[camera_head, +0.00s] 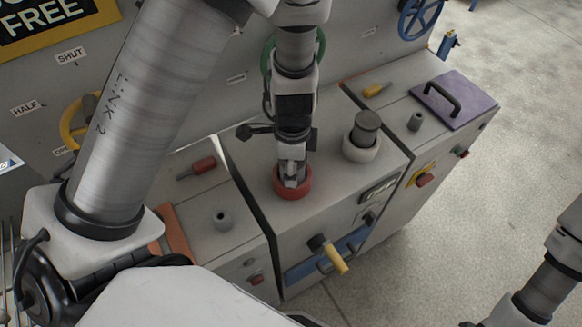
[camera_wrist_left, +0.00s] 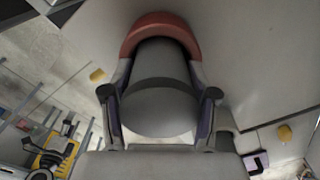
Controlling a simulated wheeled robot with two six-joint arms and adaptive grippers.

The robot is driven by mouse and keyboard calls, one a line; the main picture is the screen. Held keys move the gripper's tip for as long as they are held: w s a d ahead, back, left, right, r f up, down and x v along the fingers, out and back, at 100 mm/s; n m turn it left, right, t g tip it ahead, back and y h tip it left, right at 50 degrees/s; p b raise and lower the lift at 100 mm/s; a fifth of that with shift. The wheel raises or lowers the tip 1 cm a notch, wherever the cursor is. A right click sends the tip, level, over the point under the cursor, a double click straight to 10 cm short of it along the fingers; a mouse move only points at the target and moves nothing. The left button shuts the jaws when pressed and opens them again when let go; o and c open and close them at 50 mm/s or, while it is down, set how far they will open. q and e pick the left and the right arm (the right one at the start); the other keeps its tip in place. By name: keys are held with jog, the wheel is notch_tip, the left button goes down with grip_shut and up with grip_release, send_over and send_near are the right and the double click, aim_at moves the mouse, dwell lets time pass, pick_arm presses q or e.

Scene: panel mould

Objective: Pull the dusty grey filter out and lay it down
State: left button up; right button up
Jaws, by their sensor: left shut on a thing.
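The dusty grey filter (camera_wrist_left: 158,95) is a grey cylinder, seen from its end in the left wrist view. It stands in a red collar (camera_head: 292,184) on top of the middle cabinet; the collar also shows behind it in the left wrist view (camera_wrist_left: 160,27). My left gripper (camera_head: 292,176) points down over the collar. Its two fingers are shut on the filter from both sides and hide most of it in the head view. How far the filter sits in the collar cannot be told. My right gripper is out of view; only part of its arm shows at the lower right.
A darker cylinder (camera_head: 367,127) stands in a white collar (camera_head: 361,149) to the right. A purple plate with a black handle (camera_head: 455,98) lies on the right cabinet. A yellow-handled lever (camera_head: 334,258) sticks out in front. Small grey knobs (camera_head: 222,217) stand on the side cabinets.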

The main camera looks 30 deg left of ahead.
pick_arm(q)
jog(key=shift+r+p, duration=2.55)
jog(key=shift+r, duration=1.2)
jog(key=shift+r+p, duration=0.7)
jog(key=shift+r, duration=0.2)
jog(key=shift+r+p, duration=0.4)
jog(key=shift+r, duration=0.75)
jog(key=shift+f, duration=0.15)
